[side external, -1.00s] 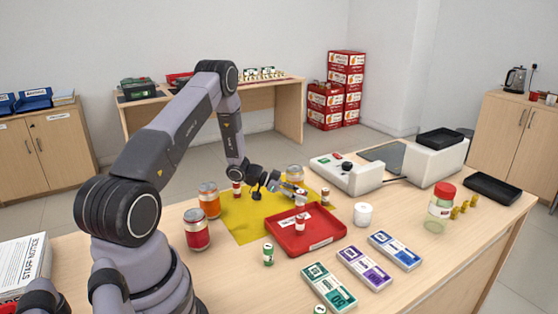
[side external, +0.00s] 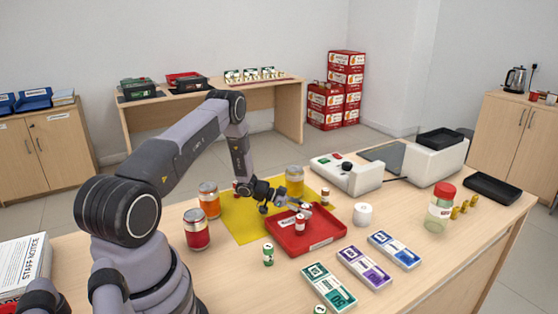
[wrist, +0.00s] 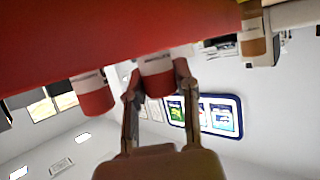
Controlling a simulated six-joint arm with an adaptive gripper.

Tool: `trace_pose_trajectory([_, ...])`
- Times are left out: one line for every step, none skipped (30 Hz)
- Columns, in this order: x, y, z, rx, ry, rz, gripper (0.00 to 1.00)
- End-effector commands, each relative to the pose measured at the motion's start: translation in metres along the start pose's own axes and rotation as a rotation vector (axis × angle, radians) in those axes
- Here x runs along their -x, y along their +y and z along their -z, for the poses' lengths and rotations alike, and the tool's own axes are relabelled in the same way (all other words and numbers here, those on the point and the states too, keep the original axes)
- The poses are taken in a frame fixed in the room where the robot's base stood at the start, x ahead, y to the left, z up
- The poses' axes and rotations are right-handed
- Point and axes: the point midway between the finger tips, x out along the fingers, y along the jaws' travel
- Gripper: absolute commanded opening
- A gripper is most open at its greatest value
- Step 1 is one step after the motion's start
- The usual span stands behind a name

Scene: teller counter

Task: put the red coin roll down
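A red coin roll with a white band (wrist: 157,78) is between the two fingers of my gripper (wrist: 158,80) in the wrist view, with the fingers against its sides. In the side view my gripper (side external: 288,207) is low over the back of the red tray (side external: 311,246), and the held roll (side external: 306,208) is partly hidden. Whether its base rests on the tray is hard to tell. Another red coin roll (side external: 300,224) stands in the tray, nearer the camera; it also shows in the wrist view (wrist: 92,92).
The tray overlaps a yellow mat (side external: 245,228). A brownish roll (side external: 325,196), a white roll (side external: 362,214) and a green coin roll (side external: 268,254) stand around it. Cans (side external: 197,230) stand left; banknote bundles (side external: 328,287) lie in front. A jar (side external: 440,210) is right.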

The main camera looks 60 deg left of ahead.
Motion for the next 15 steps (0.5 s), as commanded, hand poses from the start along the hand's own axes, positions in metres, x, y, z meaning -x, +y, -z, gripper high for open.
trace_pose_trajectory([0.0001, 0.0000, 0.0002, 0.000, 0.000, 0.000, 0.37])
trace_pose_trajectory([0.0001, 0.0000, 0.0003, 0.000, 0.000, 0.000, 0.41])
trace_pose_trajectory([0.0001, 0.0000, 0.0003, 0.000, 0.000, 0.000, 0.46])
trace_pose_trajectory([0.0001, 0.0000, 0.0003, 0.000, 0.000, 0.000, 0.50])
trace_pose_trajectory([0.0001, 0.0000, 0.0003, 0.000, 0.000, 0.000, 0.53])
trace_pose_trajectory([0.0001, 0.0001, 0.0003, 0.000, 0.000, 0.000, 0.53])
trace_pose_trajectory([0.0001, 0.0001, 0.0003, 0.000, 0.000, 0.000, 0.53])
trace_pose_trajectory([0.0001, 0.0001, 0.0003, 0.000, 0.000, 0.000, 0.53])
trace_pose_trajectory([0.0001, 0.0001, 0.0003, 0.000, 0.000, 0.000, 0.53])
trace_pose_trajectory([0.0001, 0.0001, 0.0003, 0.000, 0.000, 0.000, 0.53])
trace_pose_trajectory([0.0001, 0.0001, 0.0003, 0.000, 0.000, 0.000, 0.53])
trace_pose_trajectory([0.0002, 0.0001, 0.0004, 0.000, 0.000, 0.000, 0.53])
trace_pose_trajectory([0.0003, 0.0000, 0.0007, 0.000, 0.000, 0.000, 0.53])
trace_pose_trajectory([0.0006, 0.0000, 0.0014, 0.000, 0.000, 0.000, 0.53])
trace_pose_trajectory([0.0013, 0.0000, 0.0033, -0.001, 0.000, 0.000, 0.53])
